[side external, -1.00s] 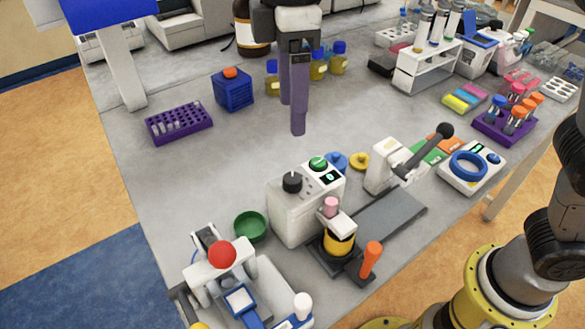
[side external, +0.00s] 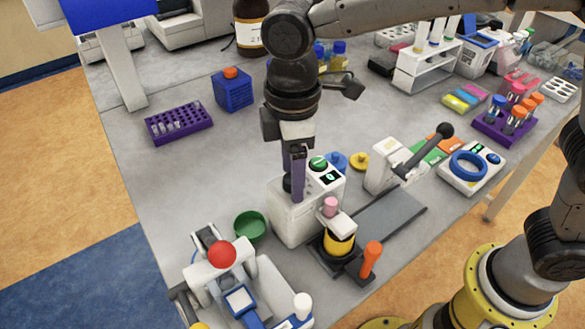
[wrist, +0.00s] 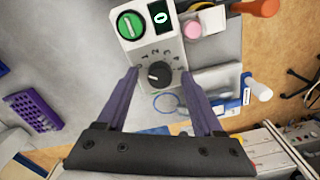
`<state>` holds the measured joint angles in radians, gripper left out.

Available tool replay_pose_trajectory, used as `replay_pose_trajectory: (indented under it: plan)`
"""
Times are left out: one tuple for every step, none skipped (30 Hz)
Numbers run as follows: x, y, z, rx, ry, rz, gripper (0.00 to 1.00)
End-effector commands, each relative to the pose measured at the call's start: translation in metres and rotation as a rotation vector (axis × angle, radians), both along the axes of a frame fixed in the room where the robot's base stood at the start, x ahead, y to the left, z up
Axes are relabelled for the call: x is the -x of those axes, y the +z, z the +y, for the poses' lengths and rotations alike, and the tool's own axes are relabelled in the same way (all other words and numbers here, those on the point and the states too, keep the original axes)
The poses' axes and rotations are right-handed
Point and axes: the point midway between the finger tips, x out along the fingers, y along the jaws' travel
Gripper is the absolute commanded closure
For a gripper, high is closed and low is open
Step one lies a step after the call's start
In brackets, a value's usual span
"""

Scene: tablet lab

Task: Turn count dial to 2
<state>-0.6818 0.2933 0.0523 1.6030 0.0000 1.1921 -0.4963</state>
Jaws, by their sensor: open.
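The count dial is a black round knob (wrist: 159,74) on a white box (side external: 290,222). In the wrist view, small dark marks surround its upper side; I cannot read them surely. A light pointer mark shows on the knob's left part. My gripper (wrist: 160,76) is open, with a purple finger on each side of the dial. A gap shows between fingers and knob. In the side view my gripper (side external: 297,197) is over the box and mostly hides the dial. A green knob (wrist: 131,24) and a small dark display (wrist: 162,17) reading 0 are on the same panel.
A pink-topped device with a yellow body (side external: 339,239) stands close to the box's right. A green bowl (side external: 250,226) is at its left, and a red-ball device (side external: 222,254) is in front. The table left of the box is fairly clear.

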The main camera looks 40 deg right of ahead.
Motion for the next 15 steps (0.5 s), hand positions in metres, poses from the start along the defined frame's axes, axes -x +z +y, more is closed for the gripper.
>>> replay_pose_trajectory:
  plan:
    - [0.0, -0.0004, 0.0, 0.0, 0.0, 0.0, 0.31]
    - [0.0, -0.0004, 0.0, 0.0, 0.0, 0.0, 0.31]
    - [0.0, -0.0003, 0.0, 0.0, 0.0, 0.0, 0.31]
    - [0.0, -0.0003, 0.0, 0.001, 0.0, 0.0, 0.31]
    - [0.0, -0.0002, 0.0, 0.001, 0.0, 0.0, 0.31]
    - [0.0, -0.0002, 0.0, 0.001, 0.0, 0.0, 0.35]
    - [0.0, -0.0002, -0.0001, 0.001, 0.0, 0.0, 0.4]
    - [0.0, -0.0001, -0.0001, 0.001, 0.0, 0.0, 0.46]
    - [0.0, -0.0001, -0.0001, 0.001, 0.0, 0.0, 0.53]
    - [0.0, -0.0001, -0.0001, 0.001, 0.0, 0.0, 0.58]
    - [0.0, 0.0, -0.0001, 0.001, 0.0, 0.0, 0.64]
    - [0.0, 0.0, -0.0001, 0.001, 0.0, 0.0, 0.71]
    - [0.0, 0.0, -0.0001, 0.001, 0.0, 0.0, 0.76]
    - [0.0, 0.0001, -0.0001, 0.001, 0.0, 0.0, 0.82]
    - [0.0001, 0.0001, -0.0001, 0.001, 0.0, 0.0, 0.89]
